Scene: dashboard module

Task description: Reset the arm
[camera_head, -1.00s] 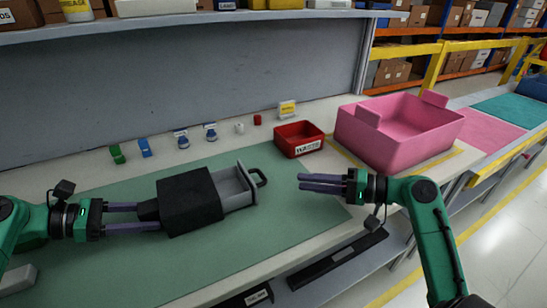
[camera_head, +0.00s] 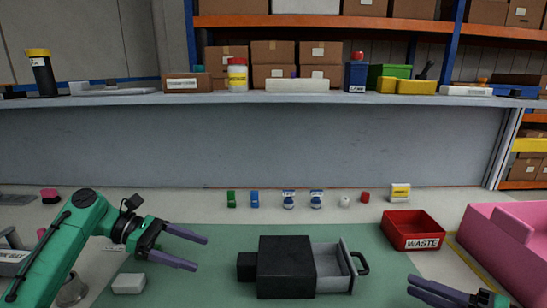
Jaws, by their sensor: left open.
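My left gripper (camera_head: 188,249) is open and empty, raised over the left part of the green mat. Its two purple fingers point right, with a gap to the black module. The black dashboard module (camera_head: 286,267) lies on the mat with its grey drawer (camera_head: 332,266) pulled out to the right, handle outward. My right gripper (camera_head: 428,292) is at the lower right edge, partly cut off. Its purple fingers point left, show a gap between them, and hold nothing visible. They are apart from the drawer handle.
A red waste bin (camera_head: 414,228) and a pink tub (camera_head: 515,247) stand at the right. Several small items, including a green block (camera_head: 231,199) and a yellow-white box (camera_head: 400,192), line the back. A shelf (camera_head: 300,98) runs above.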

